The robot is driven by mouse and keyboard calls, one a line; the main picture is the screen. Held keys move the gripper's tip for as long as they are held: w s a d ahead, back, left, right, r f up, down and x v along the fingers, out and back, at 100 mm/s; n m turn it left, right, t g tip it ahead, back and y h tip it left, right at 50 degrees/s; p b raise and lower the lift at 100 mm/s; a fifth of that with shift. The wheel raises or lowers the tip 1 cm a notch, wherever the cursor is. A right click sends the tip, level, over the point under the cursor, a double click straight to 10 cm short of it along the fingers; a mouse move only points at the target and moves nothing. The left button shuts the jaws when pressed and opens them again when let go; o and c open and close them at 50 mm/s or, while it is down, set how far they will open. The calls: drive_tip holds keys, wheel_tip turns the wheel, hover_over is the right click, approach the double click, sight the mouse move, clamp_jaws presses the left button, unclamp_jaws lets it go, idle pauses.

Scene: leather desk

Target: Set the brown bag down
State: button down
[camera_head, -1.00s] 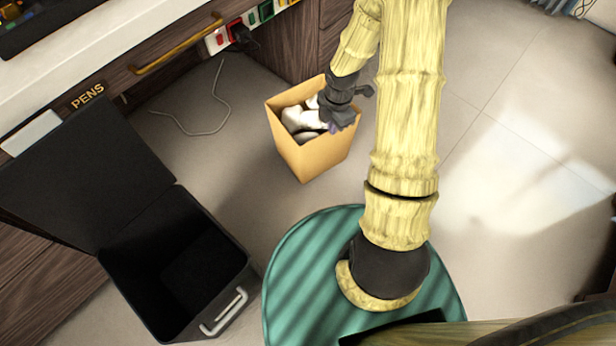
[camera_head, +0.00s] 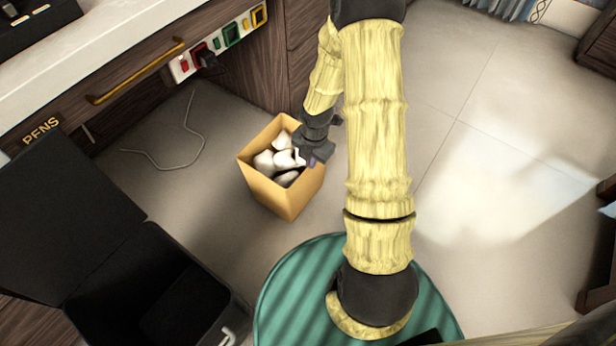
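The brown bag (camera_head: 283,198) is a tan, open-topped, box-like bag with white crumpled things (camera_head: 279,159) inside. It looks upright, and I cannot tell whether its base touches the floor. My gripper (camera_head: 316,158) is at the bag's right rim, pointing down. The fingers are dark and small, and the wrist hides part of them. I cannot tell whether they are closed on the rim.
An open black case (camera_head: 150,290) lies at the lower left. A desk with a drawer labelled PENS (camera_head: 42,128) and a brass handle (camera_head: 135,72) runs along the upper left. A thin cable (camera_head: 190,130) lies on the floor. The tiled floor (camera_head: 480,150) at right is clear.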

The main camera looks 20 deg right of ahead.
drive_tip(key=shift+f, duration=0.6)
drive_tip(key=shift+f+b, duration=1.4)
drive_tip(key=shift+f, duration=0.55)
drive_tip(key=c, duration=1.6)
unclamp_jaws()
drive_tip(key=shift+c, duration=0.2)
wheel_tip(320, 180, up, 12)
drive_tip(key=p, duration=0.7)
hover_over(311, 174)
drive_tip(key=s, duration=0.1)
drive_tip(key=shift+d, duration=0.15)
